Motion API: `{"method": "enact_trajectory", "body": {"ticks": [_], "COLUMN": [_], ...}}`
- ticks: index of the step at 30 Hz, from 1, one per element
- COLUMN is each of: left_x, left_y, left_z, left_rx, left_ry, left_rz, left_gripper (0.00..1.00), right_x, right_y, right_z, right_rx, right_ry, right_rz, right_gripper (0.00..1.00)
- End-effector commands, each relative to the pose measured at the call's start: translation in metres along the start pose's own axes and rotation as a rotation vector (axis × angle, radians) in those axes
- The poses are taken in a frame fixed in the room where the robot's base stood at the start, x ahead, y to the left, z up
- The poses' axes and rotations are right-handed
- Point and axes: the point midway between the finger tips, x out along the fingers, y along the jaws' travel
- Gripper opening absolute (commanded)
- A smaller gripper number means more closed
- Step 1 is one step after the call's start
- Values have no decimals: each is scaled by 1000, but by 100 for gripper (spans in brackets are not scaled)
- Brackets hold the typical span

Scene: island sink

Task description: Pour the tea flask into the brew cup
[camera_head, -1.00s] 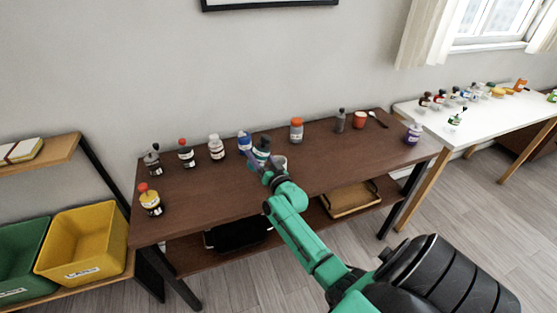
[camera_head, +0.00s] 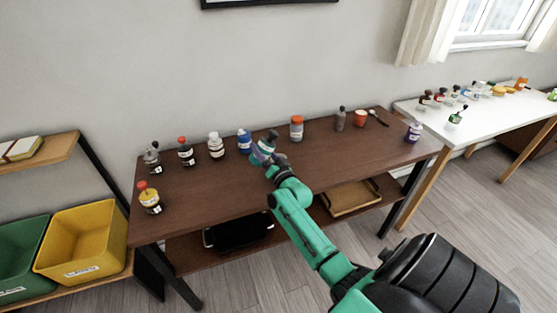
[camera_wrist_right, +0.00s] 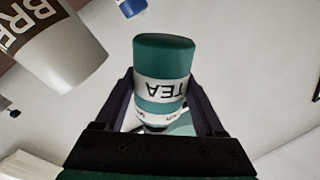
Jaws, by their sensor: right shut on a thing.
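The tea flask (camera_wrist_right: 163,75) is teal with a white TEA band. It sits between the fingers of my right gripper (camera_wrist_right: 165,118), which is shut on it. In the head view the flask (camera_head: 268,140) is small and seems tilted, raised above the brown table. The brew cup (camera_wrist_right: 55,45) is white with a dark BRE label and stands close beside the flask at upper left in the wrist view. In the head view it is mostly hidden by my right gripper (camera_head: 259,153). My left gripper is out of view.
On the brown table (camera_head: 215,195), a blue bottle (camera_head: 244,141) and a white bottle (camera_head: 215,146) stand left of the flask. An orange-capped jar (camera_head: 296,128) stands to its right, with a red cup (camera_head: 360,118) farther right. The table's front middle is clear.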

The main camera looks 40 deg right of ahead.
Motion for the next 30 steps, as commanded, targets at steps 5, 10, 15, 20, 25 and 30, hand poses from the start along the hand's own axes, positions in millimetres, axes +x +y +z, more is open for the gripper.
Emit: {"method": "enact_trajectory", "body": {"ticks": [5, 10, 15, 20, 25, 30], "left_x": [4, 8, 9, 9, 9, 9], "left_y": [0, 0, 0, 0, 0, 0], "left_z": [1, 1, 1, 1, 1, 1], "left_rx": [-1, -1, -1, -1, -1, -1], "left_ry": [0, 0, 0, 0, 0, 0], "left_rz": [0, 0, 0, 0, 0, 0], "left_gripper": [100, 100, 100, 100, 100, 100], "right_x": [0, -1, -1, -1, -1, -1], "right_y": [3, 6, 6, 6, 6, 6], "right_z": [0, 0, -2, -3, -3, -4], "right_rx": [20, 47, 83, 105, 118, 127], "right_ry": [5, 10, 15, 19, 21, 22], "right_rz": [-1, -1, 0, 0, 0, -1], "right_gripper": [7, 7, 7, 7, 7, 7]}}
